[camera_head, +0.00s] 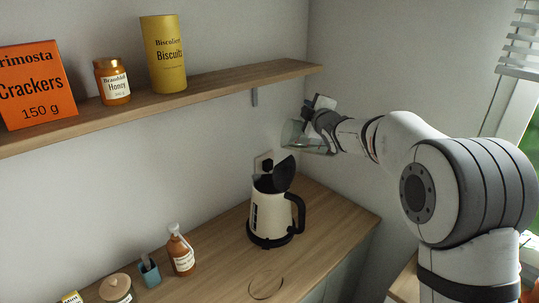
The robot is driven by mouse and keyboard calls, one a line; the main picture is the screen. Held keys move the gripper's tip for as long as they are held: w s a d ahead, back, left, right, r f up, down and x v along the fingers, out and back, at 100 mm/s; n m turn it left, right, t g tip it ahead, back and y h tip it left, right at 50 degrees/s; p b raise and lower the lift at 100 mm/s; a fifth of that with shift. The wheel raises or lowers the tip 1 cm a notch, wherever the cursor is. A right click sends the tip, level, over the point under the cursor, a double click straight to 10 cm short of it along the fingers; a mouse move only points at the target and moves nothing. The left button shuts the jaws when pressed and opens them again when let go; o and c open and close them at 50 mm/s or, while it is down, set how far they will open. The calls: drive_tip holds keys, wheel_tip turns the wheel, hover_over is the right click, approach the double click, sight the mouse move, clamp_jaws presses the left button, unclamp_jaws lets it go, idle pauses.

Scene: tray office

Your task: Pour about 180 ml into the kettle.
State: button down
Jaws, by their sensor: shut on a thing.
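A cream kettle (268,218) with a black handle and base stands upright on the wooden counter. Its dark lid is raised open. My gripper (313,122) is shut on a clear glass vessel (298,138), which it holds tilted, nearly on its side, above the kettle. The vessel's mouth end points left. I cannot tell how much liquid is in the vessel, and no stream is clearly visible. The inside of the kettle is hidden.
A shelf (205,86) above holds a crackers box (35,85), a honey jar (112,82) and a biscuits tin (164,55). An amber bottle (181,252), a blue cup (150,272) and a lidded jar (116,289) stand on the counter (220,270). A wall socket is behind the kettle.

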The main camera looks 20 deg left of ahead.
drive_tip(key=shift+s+a+r, duration=0.15)
drive_tip(key=shift+r, duration=0.1)
drive_tip(key=shift+s+a+r+n+b, duration=0.1)
drive_tip(key=shift+a+n+b, duration=0.1)
drive_tip(key=shift+n+b, duration=0.15)
drive_tip(key=shift+s+a+r+n+b, duration=0.3)
drive_tip(key=shift+s+a+n+b, duration=0.25)
drive_tip(key=shift+b, duration=0.9)
drive_tip(key=shift+s+a+r+n+b, duration=0.3)
drive_tip(key=shift+s+a+b, duration=0.35)
drive_tip(key=shift+b, duration=0.75)
idle(1.3)
